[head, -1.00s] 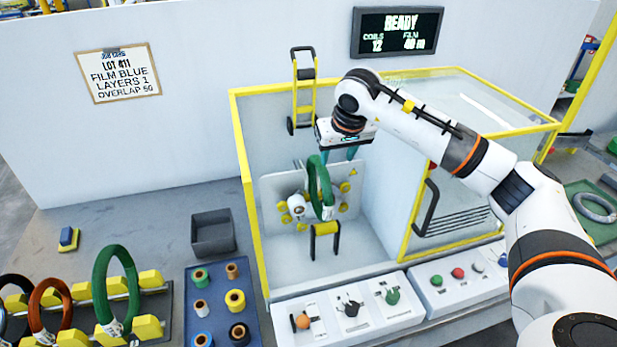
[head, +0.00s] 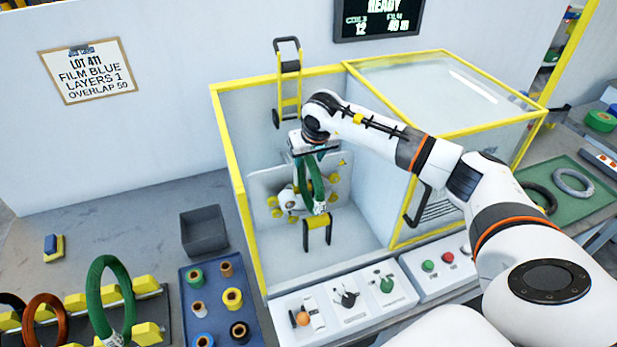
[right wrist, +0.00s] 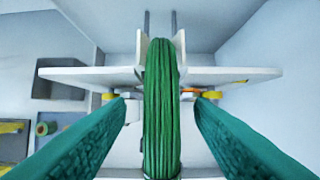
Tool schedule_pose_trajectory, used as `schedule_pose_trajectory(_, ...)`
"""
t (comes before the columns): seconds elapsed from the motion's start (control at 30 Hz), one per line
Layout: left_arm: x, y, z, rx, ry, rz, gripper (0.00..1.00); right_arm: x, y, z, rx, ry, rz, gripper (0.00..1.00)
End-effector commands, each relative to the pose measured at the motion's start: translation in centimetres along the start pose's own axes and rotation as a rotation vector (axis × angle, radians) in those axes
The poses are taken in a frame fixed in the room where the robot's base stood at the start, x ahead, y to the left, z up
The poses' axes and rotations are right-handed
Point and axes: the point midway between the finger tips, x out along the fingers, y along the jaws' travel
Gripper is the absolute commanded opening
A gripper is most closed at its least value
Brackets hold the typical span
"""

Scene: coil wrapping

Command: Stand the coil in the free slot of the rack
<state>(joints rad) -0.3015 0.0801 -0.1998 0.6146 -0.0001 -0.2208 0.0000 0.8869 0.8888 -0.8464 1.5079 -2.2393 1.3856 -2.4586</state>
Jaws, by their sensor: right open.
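A green coil (head: 312,185) stands upright inside the yellow-framed wrapping machine, above a small yellow roller on a black stand (head: 317,228). My right gripper (head: 306,158) is at the top of this coil, pointing down. In the right wrist view its two teal fingers (right wrist: 160,108) are open, one on each side of the coil (right wrist: 162,75), with a gap on both sides. The rack (head: 145,333) with yellow blocks is at the lower left and partly cut off. It holds another green coil (head: 91,290), an orange-brown coil (head: 29,318) and a dark coil; I cannot tell which slot is free. My left gripper is out of view.
The machine's yellow frame (head: 231,160) and clear panels surround the coil. A blue tray (head: 211,286) of spools and a grey bin (head: 203,232) stand between rack and machine. Control boxes (head: 345,305) line the machine's front. A green tray (head: 589,205) with rings is at right.

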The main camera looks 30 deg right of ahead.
Motion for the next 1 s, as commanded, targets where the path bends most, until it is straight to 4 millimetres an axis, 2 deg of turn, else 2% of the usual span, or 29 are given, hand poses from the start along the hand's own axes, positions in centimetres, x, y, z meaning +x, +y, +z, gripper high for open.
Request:
schedule_pose_trajectory(0.03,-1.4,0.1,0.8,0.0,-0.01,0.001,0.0,0.3,0.0,0.2,0.002,0.007,0.001,0.48)
schedule_pose_trajectory(0.07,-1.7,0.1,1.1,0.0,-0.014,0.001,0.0,0.8,0.0,0.1,0.002,0.006,0.0,0.48)
schedule_pose_trajectory(0.23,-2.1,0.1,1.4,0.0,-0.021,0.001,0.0,2.9,0.0,0.1,0.002,0.002,0.0,0.48)
schedule_pose_trajectory(0.47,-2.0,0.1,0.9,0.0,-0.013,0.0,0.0,3.3,-0.1,0.1,0.0,-0.001,0.001,0.48)
schedule_pose_trajectory(0.5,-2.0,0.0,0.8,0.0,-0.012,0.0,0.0,3.3,-0.1,0.1,0.0,-0.001,0.001,0.47)
schedule_pose_trajectory(0.8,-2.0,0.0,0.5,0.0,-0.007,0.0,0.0,3.2,-0.1,0.1,0.001,0.0,0.001,0.0)
schedule_pose_trajectory(1.0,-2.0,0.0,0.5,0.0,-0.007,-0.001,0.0,3.2,-0.1,0.1,0.001,0.0,0.001,0.0)
